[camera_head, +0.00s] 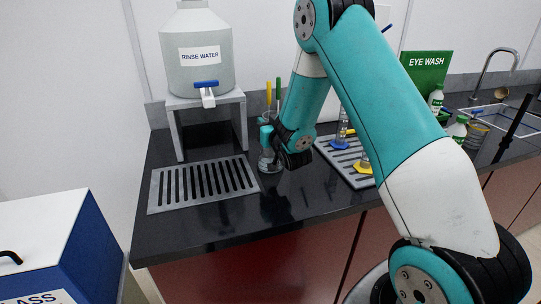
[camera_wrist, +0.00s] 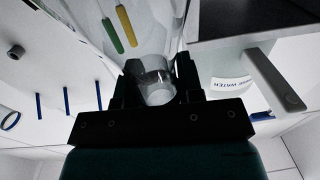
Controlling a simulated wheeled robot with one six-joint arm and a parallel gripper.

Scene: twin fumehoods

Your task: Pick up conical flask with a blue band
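My gripper (camera_head: 272,140) is low over the counter, right of the rinse water stand. A clear glass vessel (camera_head: 269,163) stands there on the dark counter, partly hidden by my gripper. In the wrist view, a clear glass rim or neck (camera_wrist: 156,82) sits between the two fingers of my gripper (camera_wrist: 158,80). The fingers are apart with the glass filling most of the gap; whether they press on it I cannot tell. No blue band shows clearly on this glass, so I cannot confirm it is the named flask.
The rinse water tank (camera_head: 199,55) stands on a grey stand (camera_head: 174,131) behind a slotted drain grate (camera_head: 203,184). A second grate (camera_head: 335,158) holds glassware with blue and yellow bases. Yellow and green handles (camera_wrist: 126,25) are close behind the glass. Bottles and a sink are at right.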

